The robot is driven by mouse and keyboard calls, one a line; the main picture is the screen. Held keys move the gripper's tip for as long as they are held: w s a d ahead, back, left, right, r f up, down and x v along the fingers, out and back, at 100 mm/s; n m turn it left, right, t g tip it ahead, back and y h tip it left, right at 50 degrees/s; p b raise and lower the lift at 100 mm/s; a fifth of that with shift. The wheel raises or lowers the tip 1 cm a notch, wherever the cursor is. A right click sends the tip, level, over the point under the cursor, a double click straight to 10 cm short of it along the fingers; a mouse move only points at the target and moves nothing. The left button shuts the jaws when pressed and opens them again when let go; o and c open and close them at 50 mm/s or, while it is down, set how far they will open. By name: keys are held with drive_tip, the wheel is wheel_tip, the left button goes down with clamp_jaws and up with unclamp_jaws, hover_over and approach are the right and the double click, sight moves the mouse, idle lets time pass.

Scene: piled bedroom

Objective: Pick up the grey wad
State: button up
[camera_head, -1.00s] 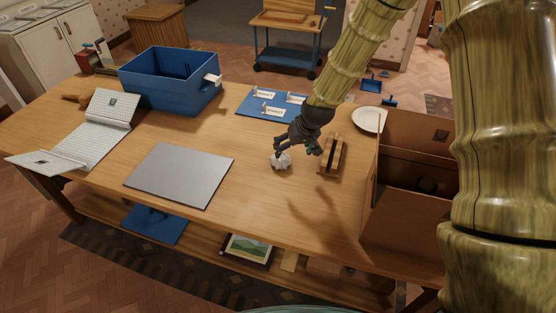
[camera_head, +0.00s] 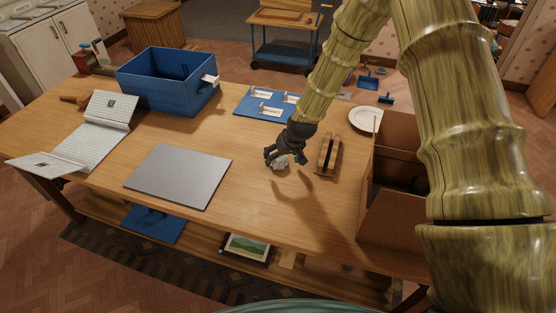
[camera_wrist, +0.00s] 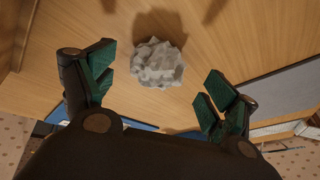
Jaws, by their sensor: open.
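The grey wad (camera_wrist: 157,63) is a small crumpled lump on the wooden table. In the wrist view it lies beyond and between my two green-padded fingertips. My gripper (camera_wrist: 158,84) is open and empty, with a finger on each side of the wad's line. In the head view my gripper (camera_head: 285,158) is low over the table, right at the wad (camera_head: 280,165), and partly hides it. I cannot tell whether a finger touches it.
A wooden block with a dark slot (camera_head: 328,155) stands close to the right of my gripper. A brown box (camera_head: 392,215) is farther right. A grey sheet (camera_head: 178,176) lies left, and a blue bin (camera_head: 160,92) stands behind it. The table front is clear.

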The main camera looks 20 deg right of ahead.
sight(280, 158)
drive_tip(key=shift+p+x, duration=0.65)
drive_tip(key=shift+x, duration=1.1)
drive_tip(key=shift+w, duration=0.15)
drive_tip(key=c, duration=0.8)
